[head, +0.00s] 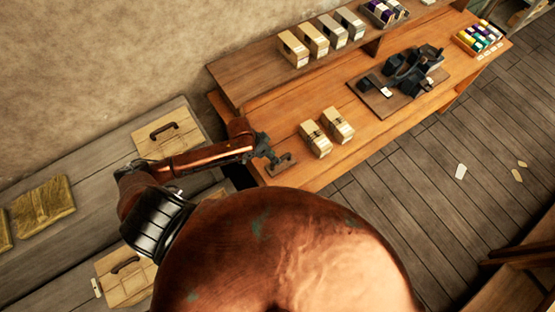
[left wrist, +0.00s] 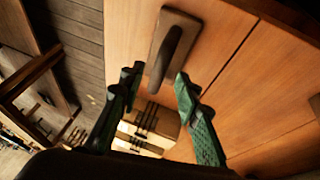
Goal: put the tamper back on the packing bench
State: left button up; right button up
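The tamper, a flat brown block with a raised dark handle, rests on the orange-brown packing bench (head: 370,135) near its left end. In the head view the tamper (head: 284,164) lies just beyond my left gripper (head: 268,153). In the left wrist view the tamper (left wrist: 183,30) lies flat on the bench top (left wrist: 225,75). My left gripper (left wrist: 159,75) has its green fingers spread, with the near end of the handle between or just below the tips. I cannot tell whether they touch it. The right gripper is not in view.
Two tan packages (head: 316,139) stand on the bench to the right of the tamper. A dark press (head: 405,77) stands farther along. Several boxes (head: 311,40) line the back shelf. A grey plank table (head: 75,170) with lidded wooden boxes (head: 168,136) is at left.

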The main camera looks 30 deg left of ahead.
pick_arm(q)
jog(key=v, duration=0.7)
